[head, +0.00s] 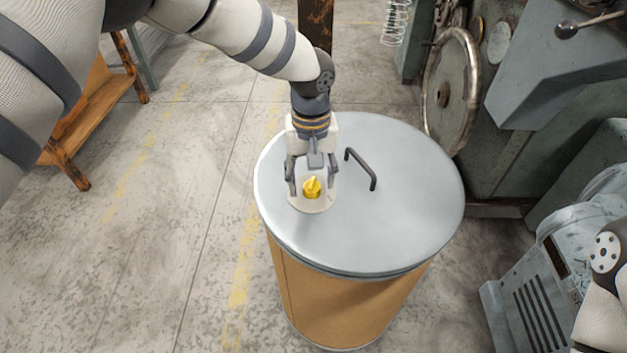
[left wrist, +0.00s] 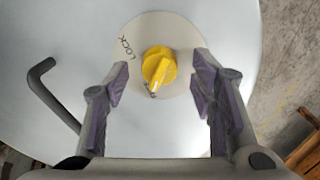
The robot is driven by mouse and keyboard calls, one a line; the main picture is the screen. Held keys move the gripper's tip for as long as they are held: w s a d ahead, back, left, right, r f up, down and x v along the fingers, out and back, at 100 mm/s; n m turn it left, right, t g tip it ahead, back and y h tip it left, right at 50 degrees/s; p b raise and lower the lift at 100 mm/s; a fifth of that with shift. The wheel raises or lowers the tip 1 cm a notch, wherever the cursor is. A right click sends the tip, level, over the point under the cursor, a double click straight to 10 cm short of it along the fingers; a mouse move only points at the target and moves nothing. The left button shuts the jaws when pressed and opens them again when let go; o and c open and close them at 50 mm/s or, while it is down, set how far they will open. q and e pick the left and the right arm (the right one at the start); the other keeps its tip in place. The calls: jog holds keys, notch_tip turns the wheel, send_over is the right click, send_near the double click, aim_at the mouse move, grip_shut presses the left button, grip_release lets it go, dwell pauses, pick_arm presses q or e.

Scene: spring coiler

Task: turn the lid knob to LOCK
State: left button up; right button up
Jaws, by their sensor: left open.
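The yellow lid knob (head: 312,188) sits on a pale round plate (head: 318,204) on the drum's grey metal lid (head: 400,215). My left gripper (head: 312,180) is above it, open, with one finger on each side of the knob. In the left wrist view the knob (left wrist: 158,68) lies between the open fingers (left wrist: 160,85), and I see a gap on both sides. The word LOCK (left wrist: 126,48) is printed on the plate, up and left of the knob. The knob's ridge points down and slightly left there, away from LOCK. My right gripper is out of view.
A dark bar handle (head: 361,169) stands up from the lid, right of my left gripper. The drum's brown body (head: 345,305) stands on the concrete floor. Grey machinery with a large handwheel (head: 450,92) is at the right. A wooden stand (head: 95,105) is at the left.

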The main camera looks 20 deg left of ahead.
pick_arm(q)
jog(key=shift+f, duration=0.55)
jog(key=c, duration=1.2)
